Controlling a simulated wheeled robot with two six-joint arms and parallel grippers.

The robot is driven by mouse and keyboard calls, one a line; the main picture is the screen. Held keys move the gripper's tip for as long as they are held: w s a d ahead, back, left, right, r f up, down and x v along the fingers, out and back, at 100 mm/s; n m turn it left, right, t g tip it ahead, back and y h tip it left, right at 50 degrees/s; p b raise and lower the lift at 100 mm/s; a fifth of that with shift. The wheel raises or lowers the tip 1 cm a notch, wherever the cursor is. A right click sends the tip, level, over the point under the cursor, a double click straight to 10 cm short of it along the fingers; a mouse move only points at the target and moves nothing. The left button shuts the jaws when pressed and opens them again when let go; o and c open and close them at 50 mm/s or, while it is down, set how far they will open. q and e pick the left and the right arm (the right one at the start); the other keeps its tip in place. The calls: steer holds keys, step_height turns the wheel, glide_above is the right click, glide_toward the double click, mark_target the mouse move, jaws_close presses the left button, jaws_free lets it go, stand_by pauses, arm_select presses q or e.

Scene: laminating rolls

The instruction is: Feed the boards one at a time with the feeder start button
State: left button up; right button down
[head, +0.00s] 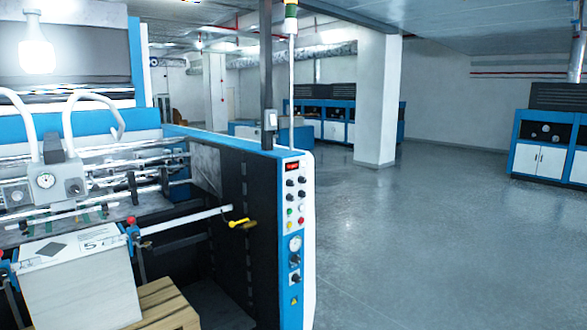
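A stack of white boards (82,292) stands on a wooden pallet at the lower left, under the feeder. Its top face carries dark printed marks. The blue and white feeder machine (225,137) fills the left side. A control panel (293,240) runs down its right-hand post, with a red display, black knobs, and a dial. Small coloured buttons sit mid-panel, including a green button (290,212) and a red button (302,222). Their labels are too small to read, so I cannot tell which is the feeder start button. Neither of my grippers is in view.
The wooden pallet (168,307) shows at the lower left. Open grey floor (430,250) lies to the right. A white pillar (377,100) and blue machines (550,145) stand farther back.

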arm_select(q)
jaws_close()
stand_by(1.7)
